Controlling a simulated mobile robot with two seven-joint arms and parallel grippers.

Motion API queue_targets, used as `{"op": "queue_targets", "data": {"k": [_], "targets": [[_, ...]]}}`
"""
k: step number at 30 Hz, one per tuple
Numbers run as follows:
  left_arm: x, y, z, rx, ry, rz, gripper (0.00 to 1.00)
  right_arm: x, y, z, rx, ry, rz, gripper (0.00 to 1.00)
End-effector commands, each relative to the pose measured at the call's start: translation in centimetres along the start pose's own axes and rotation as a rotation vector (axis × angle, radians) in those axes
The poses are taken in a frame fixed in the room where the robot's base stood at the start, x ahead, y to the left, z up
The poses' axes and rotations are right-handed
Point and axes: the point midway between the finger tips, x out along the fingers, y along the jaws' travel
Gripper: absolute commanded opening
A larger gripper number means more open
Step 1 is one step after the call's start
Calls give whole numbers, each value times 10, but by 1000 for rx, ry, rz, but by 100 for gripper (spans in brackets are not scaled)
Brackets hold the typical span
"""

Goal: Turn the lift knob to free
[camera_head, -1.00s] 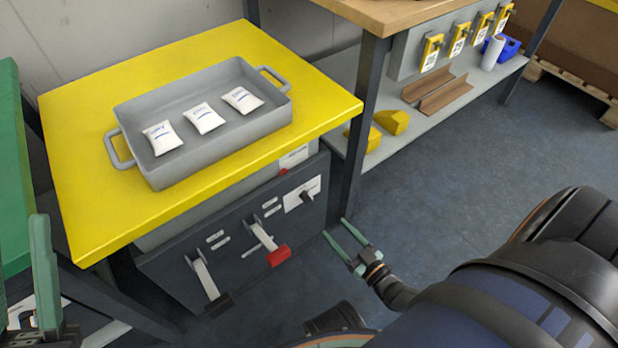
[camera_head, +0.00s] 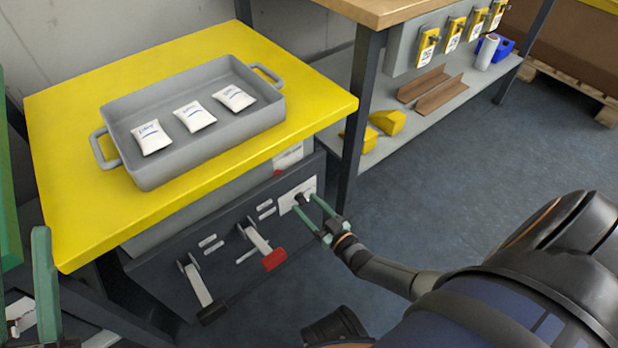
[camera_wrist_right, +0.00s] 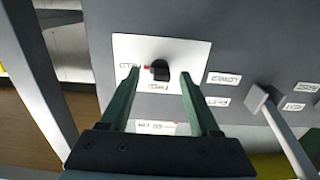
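The lift knob (camera_wrist_right: 160,70) is a small black knob on a white plate (camera_wrist_right: 190,50). A red mark shows at its left side in the right wrist view, beside one printed label; another label lies below it. The small lettering is hard to read. In the head view the knob's plate (camera_head: 286,203) is at the upper right of the dark front panel. My right gripper (camera_head: 306,204) is open, its green fingers on either side of the knob, with visible gaps. My left gripper (camera_head: 46,290) is at the lower left edge, only partly in view.
A red-ended lever (camera_head: 258,240) and a black-ended lever (camera_head: 197,281) stick out from the panel (camera_head: 235,275), left of the knob. Above is a yellow tabletop (camera_head: 75,165) with a grey tray (camera_head: 165,177) holding white packets. A dark table leg (camera_head: 352,150) stands close right.

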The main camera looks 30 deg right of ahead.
Motion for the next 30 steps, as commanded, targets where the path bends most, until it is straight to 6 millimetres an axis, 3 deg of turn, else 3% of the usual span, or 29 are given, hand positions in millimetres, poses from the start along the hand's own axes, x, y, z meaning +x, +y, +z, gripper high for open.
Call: {"op": "queue_targets", "data": {"k": [2, 16, 30], "targets": [[0, 0, 0, -1, 0, 0, 35, 0, 0, 0, 0, 0, 0, 53], [0, 0, 0, -2, -1, -1, 35, 0, 0, 0, 0, 1, 0, 0], [0, 0, 0, -1, -2, -1, 35, -1, 0, 0, -27, 1, 0, 0]]}}
